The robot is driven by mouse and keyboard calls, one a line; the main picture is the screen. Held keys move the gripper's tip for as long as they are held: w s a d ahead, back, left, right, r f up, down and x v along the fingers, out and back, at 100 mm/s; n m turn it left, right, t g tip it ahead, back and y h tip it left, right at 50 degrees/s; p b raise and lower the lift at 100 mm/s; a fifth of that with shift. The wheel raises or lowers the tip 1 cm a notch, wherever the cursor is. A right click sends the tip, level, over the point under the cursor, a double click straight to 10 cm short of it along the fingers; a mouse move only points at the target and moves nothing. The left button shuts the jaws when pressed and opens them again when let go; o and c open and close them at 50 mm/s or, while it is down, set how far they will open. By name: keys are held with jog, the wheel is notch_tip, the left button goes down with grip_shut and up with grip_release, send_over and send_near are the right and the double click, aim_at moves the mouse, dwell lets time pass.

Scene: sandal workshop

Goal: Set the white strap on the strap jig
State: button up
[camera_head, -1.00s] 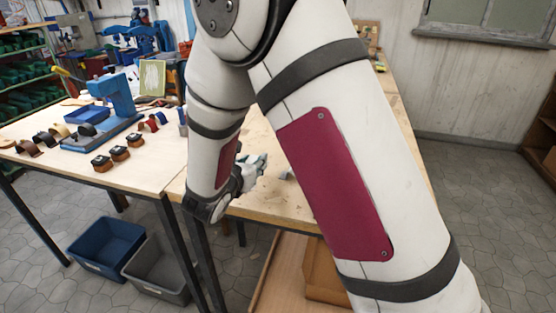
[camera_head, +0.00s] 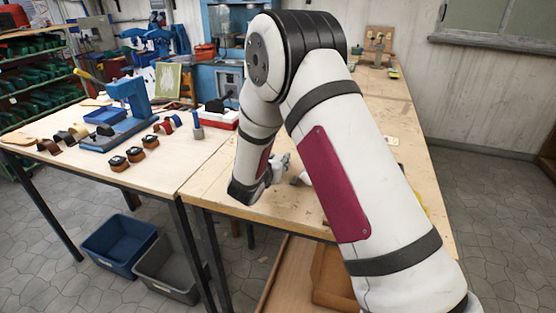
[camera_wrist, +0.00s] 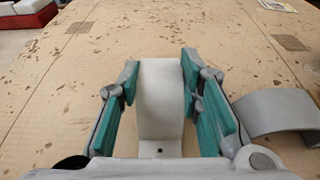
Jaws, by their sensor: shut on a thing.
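The white strap (camera_wrist: 161,110) is a pale, curved band with a small dark hole near its close end. It stands between the teal finger pads of my gripper (camera_wrist: 160,68), which is shut on it, above the wooden table in the wrist view. In the head view my gripper (camera_head: 281,166) is over the near left part of the right-hand table, largely hidden by my arm, and I cannot make out the strap there. I cannot pick out the strap jig for certain in either view.
A grey curved band (camera_wrist: 278,112) lies right of my gripper. The right-hand table (camera_wrist: 60,110) is mostly bare ahead. The left table (camera_head: 60,155) holds a blue press (camera_head: 127,106) and several small strap pieces. A blue bin (camera_head: 118,245) and a grey bin (camera_head: 168,272) stand below.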

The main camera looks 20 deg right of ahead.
jog(key=shift+f, duration=0.15)
jog(key=o, duration=0.9)
